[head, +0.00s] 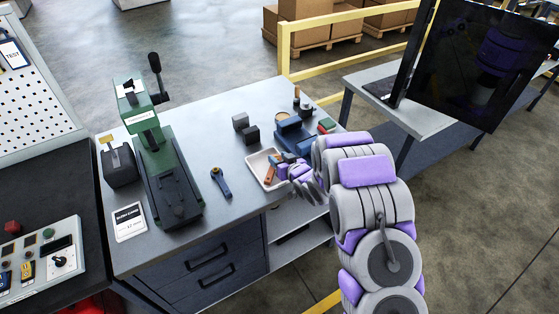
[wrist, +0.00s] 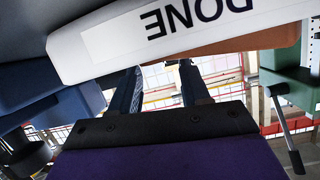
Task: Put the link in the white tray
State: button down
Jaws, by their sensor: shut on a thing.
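The white tray (head: 255,163) stands near the front right edge of the bench. In the wrist view its white wall (wrist: 95,52), marked DONE upside down, is very close and hides my fingertips. My gripper (head: 282,170) is at the tray's right side, low over it. An orange-brown bar (head: 270,174) shows at the tray by my fingertips. It also shows behind the wall in the wrist view (wrist: 255,40). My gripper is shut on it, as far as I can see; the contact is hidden. I cannot tell for certain that this bar is the link.
A blue piece with rounded ends (head: 221,182) lies on the bench left of the tray. A green press (head: 155,140) stands further left. Dark blocks (head: 245,128) and a blue fixture (head: 293,137) stand behind the tray. The bench between press and tray is mostly clear.

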jog(key=shift+r, duration=0.15)
jog(key=shift+f, duration=0.5)
jog(key=shift+s+f, duration=0.1)
jog(key=c, duration=0.9)
grip_release()
jog(key=o, duration=0.4)
jog(key=shift+s+f, duration=0.15)
